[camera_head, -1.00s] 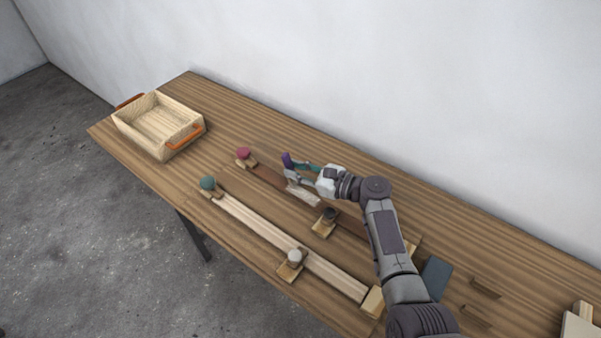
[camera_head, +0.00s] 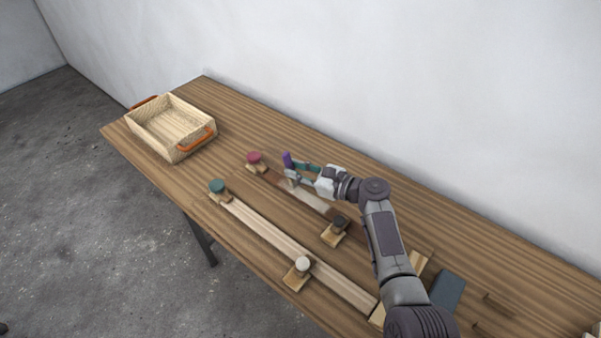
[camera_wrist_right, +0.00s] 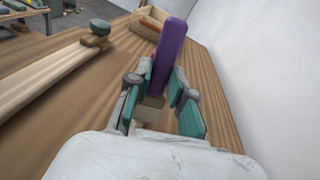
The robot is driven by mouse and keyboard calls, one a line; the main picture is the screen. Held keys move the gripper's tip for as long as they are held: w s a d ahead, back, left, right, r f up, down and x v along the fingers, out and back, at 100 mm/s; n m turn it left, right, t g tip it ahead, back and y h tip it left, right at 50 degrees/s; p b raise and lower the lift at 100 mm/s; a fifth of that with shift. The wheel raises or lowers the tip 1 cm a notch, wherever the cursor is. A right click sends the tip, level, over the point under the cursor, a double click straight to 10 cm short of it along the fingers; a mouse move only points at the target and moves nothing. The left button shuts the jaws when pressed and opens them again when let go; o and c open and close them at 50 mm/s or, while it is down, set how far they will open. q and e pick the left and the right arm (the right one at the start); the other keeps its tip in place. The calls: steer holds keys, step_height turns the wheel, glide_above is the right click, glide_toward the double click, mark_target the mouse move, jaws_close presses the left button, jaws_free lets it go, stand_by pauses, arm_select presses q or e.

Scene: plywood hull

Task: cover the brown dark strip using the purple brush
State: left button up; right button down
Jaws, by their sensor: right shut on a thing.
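The purple brush (camera_head: 287,160) is held upright in my right gripper (camera_head: 297,174), over the far strip. In the right wrist view the purple handle (camera_wrist_right: 168,55) stands between the teal finger pads of the right gripper (camera_wrist_right: 160,98); its lower end is mostly hidden. The brown dark strip (camera_head: 275,180) runs along the table behind the light wooden strip. A pale, whitish stretch (camera_head: 317,202) lies on it just right of the brush, and darker brown shows toward the left end. My arm hides part of the strip's right side. My left gripper is out of view.
A wooden crate with orange handles (camera_head: 208,138) stands at the far left. Knobbed blocks sit around the strips: pink (camera_head: 254,158), green (camera_head: 217,187), black (camera_head: 339,222) and white (camera_head: 303,264). The light strip (camera_head: 265,229) lies in front. A dark slate-coloured block (camera_head: 448,290) is at right.

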steer(key=shift+w+a+f, duration=0.1)
steer(key=shift+w+a, duration=0.2)
steer(key=shift+a, duration=0.2)
steer(key=shift+b, duration=0.35)
steer(key=shift+b+x, duration=0.6)
steer(key=shift+x, duration=0.5)
steer(key=shift+w, duration=0.15)
steer(key=shift+w+r+b+x, duration=0.1)
steer(key=shift+r+b+x, duration=0.05)
steer(key=shift+b+x, duration=0.85)
steer(key=shift+w+r+b+x, duration=0.1)
steer(key=shift+w+b+x, duration=0.05)
steer(key=shift+b+x, duration=0.85)
steer(key=shift+r, duration=0.2)
steer(key=shift+d+p, duration=0.1)
steer(key=shift+p, duration=0.25)
